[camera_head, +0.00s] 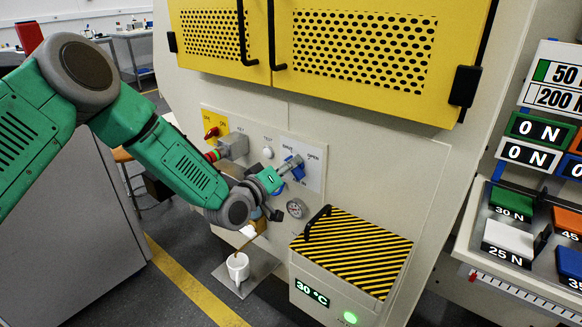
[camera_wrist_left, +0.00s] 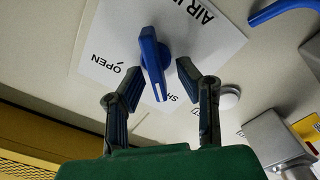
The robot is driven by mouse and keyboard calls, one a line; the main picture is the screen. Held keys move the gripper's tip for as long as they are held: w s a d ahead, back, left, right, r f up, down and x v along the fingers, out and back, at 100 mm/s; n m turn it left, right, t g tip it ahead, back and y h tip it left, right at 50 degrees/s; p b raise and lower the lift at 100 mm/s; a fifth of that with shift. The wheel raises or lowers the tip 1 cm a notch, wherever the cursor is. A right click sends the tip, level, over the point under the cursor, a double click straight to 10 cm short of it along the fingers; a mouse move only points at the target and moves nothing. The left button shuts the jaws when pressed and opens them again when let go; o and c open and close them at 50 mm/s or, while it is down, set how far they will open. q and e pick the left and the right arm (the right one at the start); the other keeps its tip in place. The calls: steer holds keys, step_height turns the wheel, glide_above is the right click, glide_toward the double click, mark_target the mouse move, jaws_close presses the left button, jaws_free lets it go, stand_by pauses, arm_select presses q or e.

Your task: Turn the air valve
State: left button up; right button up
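The air valve's blue handle (camera_head: 291,164) is on the upright machine panel, beside a white label reading OPEN. In the left wrist view the handle (camera_wrist_left: 153,62) sticks out from the label (camera_wrist_left: 90,45), with OPEN to its left and a partly hidden word starting SH below right. My left gripper (camera_head: 281,173) is at the handle. In the wrist view its fingers (camera_wrist_left: 160,72) are apart, one on each side of the handle, with gaps visible and no clear grip. In the head view, the gripper partly covers the handle. My right gripper is not in view.
Left of the valve are a white button (camera_head: 268,153), a grey box (camera_head: 234,146) and a red knob (camera_head: 212,132). Below are a gauge (camera_head: 296,208), a striped-lid box (camera_head: 355,250) and a white mug (camera_head: 238,268). Yellow doors (camera_head: 362,52) with black handles are above.

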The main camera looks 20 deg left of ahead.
arm_select(q)
steer(key=shift+s+f, duration=0.15)
steer(key=v, duration=1.1)
steer(key=shift+s+a, duration=0.2)
steer(key=shift+s, duration=0.15)
steer(key=s+d+f+m+g+y, duration=0.25)
steer(key=s+f+g, duration=0.75)
steer(key=s+f, duration=0.8)
steer(key=s+a+f+m+g+y, duration=0.1)
steer(key=s+a+f+g+y, duration=0.1)
steer(key=s, duration=0.7)
steer(key=s+a+f+m+g+y, duration=0.1)
steer(key=s+a+f+m+g, duration=0.1)
steer(key=s, duration=0.6)
step_height(320, 180, down, 3)
steer(key=shift+s+a+r+g+y, duration=0.1)
steer(key=shift+s+a+g+y, duration=0.3)
steer(key=shift+a+g, duration=0.65)
